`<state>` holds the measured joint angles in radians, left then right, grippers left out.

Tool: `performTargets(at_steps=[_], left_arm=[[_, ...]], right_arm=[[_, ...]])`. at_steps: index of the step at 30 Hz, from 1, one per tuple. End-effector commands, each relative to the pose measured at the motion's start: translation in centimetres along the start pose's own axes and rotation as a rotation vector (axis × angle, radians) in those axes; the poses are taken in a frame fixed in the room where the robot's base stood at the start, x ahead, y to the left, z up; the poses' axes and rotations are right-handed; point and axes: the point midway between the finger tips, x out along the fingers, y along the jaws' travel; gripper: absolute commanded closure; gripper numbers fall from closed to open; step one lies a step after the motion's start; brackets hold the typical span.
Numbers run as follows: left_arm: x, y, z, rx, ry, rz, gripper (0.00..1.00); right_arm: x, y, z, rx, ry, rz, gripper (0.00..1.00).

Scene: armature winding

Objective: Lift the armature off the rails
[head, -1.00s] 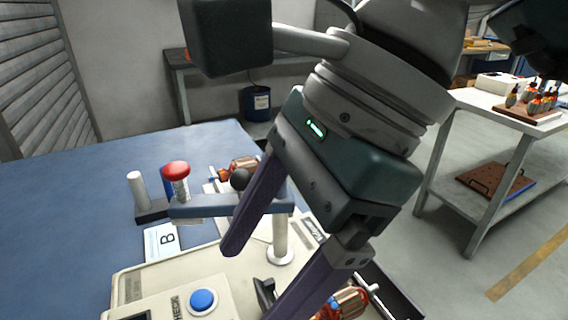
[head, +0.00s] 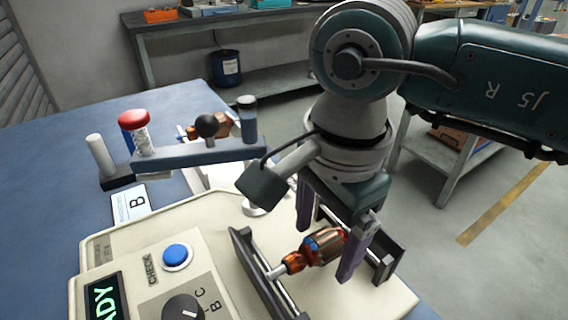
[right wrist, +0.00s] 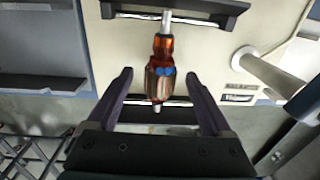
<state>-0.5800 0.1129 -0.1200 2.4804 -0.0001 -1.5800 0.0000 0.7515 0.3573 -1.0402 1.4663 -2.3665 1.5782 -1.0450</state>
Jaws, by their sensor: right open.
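The armature (head: 318,248), with copper-coloured windings, a blue mark and a steel shaft, lies across the two dark rails (head: 262,272) on the beige machine. In the right wrist view the armature (right wrist: 160,75) lies between the fingers, with space on both sides. My right gripper (head: 328,250) is open, its purple fingers pointing down on either side of the armature's body. The right wrist view shows both fingers of the gripper (right wrist: 160,88) apart and empty. My left gripper is not in view.
The beige machine (head: 130,235) has a blue button (head: 177,256), a dark knob (head: 183,308) and a green-lit display (head: 105,300). A grey-blue swing arm (head: 200,158) with a black ball knob stands behind. Another copper-wound armature (head: 212,127) is beyond it. The blue table is clear at left.

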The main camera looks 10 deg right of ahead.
Motion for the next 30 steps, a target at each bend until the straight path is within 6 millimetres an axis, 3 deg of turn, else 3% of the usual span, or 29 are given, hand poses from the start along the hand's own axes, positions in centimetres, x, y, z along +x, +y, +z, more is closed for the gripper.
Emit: performTargets(at_steps=[8,30], left_arm=[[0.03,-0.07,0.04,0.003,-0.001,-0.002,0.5],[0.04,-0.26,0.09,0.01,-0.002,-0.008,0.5]], right_arm=[[0.28,-0.01,0.01,0.0,-0.001,-0.001,0.18],[0.23,-0.01,0.0,0.001,-0.001,-0.001,1.0]])
